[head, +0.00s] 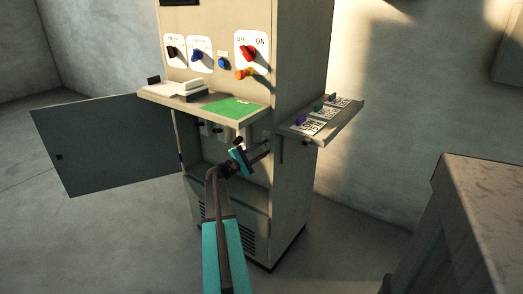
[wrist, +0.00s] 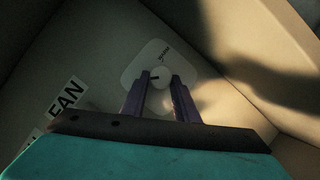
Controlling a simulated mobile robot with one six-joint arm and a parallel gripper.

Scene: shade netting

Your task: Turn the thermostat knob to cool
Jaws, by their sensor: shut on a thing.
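In the wrist view the thermostat knob (wrist: 160,100) is pale and round, on a white rounded plate (wrist: 133,72). A short dark mark shows at its top. In the head view my gripper (head: 258,152) reaches into the open lower compartment of the cabinet (head: 298,100), under the front shelf. The knob cannot be made out there.
A label ending in "AN" (wrist: 66,98) is left of the plate. Compartment walls stand close around. In the head view, a shelf with a green pad (head: 233,107) hangs above my gripper, a side tray (head: 325,122) juts out right, and an open door (head: 108,143) stands left.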

